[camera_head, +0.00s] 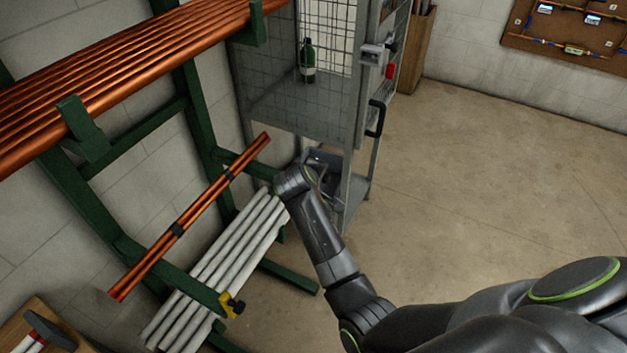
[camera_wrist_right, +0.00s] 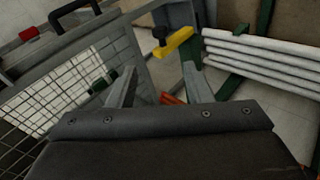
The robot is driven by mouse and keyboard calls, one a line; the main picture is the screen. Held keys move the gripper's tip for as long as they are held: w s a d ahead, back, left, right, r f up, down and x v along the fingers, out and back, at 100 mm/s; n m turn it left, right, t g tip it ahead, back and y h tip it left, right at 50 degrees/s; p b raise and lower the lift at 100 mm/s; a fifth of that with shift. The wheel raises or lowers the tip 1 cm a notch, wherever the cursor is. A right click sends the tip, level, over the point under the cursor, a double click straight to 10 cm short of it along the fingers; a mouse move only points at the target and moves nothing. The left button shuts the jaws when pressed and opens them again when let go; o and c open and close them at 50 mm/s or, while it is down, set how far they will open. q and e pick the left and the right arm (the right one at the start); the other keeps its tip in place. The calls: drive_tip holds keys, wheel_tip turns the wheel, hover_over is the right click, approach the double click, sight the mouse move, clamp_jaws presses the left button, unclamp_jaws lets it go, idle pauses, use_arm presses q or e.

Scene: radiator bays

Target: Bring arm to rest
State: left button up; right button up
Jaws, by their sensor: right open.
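My right arm (camera_head: 330,255) reaches in from the lower right of the head view toward the pipe rack and the wire cage. Its wrist (camera_head: 295,181) is bent near the cage's lower front. The gripper itself is mostly hidden behind the wrist in that view. In the right wrist view my right gripper (camera_wrist_right: 160,70) has its two grey fingers spread apart. I see nothing held between them. My left gripper and left arm are not in view.
A wire cage (camera_head: 345,85) with a green bottle (camera_head: 308,60) stands beyond the arm. A green rack holds copper pipes (camera_head: 120,70), a pair of strapped copper pipes (camera_head: 190,218) and white pipes (camera_head: 225,262). A yellow clamp (camera_head: 231,305) sits low. Floor (camera_head: 480,160) to the right is clear.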

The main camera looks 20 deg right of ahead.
drive_tip(key=shift+s+a+r, duration=0.2)
drive_tip(key=shift+s+r, duration=0.1)
drive_tip(key=shift+r, duration=0.05)
idle(0.3)
drive_tip(key=s+d+f+m+g+y+b, duration=0.1)
drive_tip(key=s+f, duration=0.5)
drive_tip(key=f, duration=0.6)
drive_tip(key=s+d+f+g+y, duration=0.1)
drive_tip(key=s+f, duration=0.6)
drive_tip(key=f, duration=0.4)
drive_tip(key=s+d+f+m+g+y+b, duration=0.1)
drive_tip(key=s+f, duration=0.5)
drive_tip(key=f, duration=0.6)
drive_tip(key=s+d+f+m+g, duration=0.1)
drive_tip(key=s+f, duration=0.3)
drive_tip(key=s, duration=0.7)
drive_tip(key=s+d+f+m+g+y, duration=0.1)
drive_tip(key=s+f, duration=0.4)
drive_tip(key=s, duration=0.6)
drive_tip(key=s+d+f+m+g+b, duration=0.1)
drive_tip(key=s+d+f+m, duration=0.2)
drive_tip(key=s, duration=0.8)
wheel_tip(320, 180, down, 2)
drive_tip(key=shift+s+f+m+y, duration=0.1)
drive_tip(key=shift+s+m+y, duration=0.05)
drive_tip(key=shift+m+y, duration=0.2)
